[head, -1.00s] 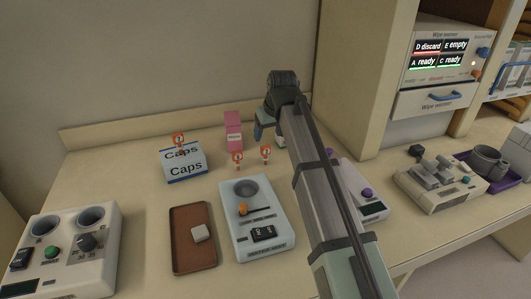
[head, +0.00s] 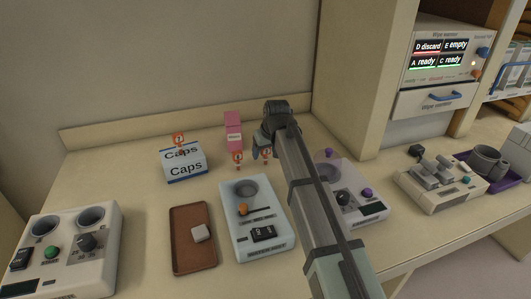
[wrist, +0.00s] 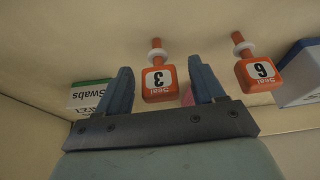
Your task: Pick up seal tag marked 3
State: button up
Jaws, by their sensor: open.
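The orange seal tag marked 3 (wrist: 160,82) shows upside down in the wrist view, between the two blue fingers of my gripper (wrist: 161,70). The fingers are open, with a gap on each side of the tag. In the head view my gripper (head: 262,147) is low over the counter, beside a small orange tag (head: 266,155) partly covered by it. A second seal tag, marked 6 (wrist: 259,71), stands to the right in the wrist view. Another small tag (head: 238,158) stands left of my gripper in the head view.
A Caps box (head: 185,163) with a tag at its top and a pink box (head: 233,128) stand nearby. A Swabs box (wrist: 88,97) is left of the fingers in the wrist view. A white device (head: 258,220) and brown tray (head: 193,250) lie in front.

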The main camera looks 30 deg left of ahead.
jog(key=shift+x, duration=1.1)
jog(key=c, duration=1)
jog(key=shift+r, duration=0.15)
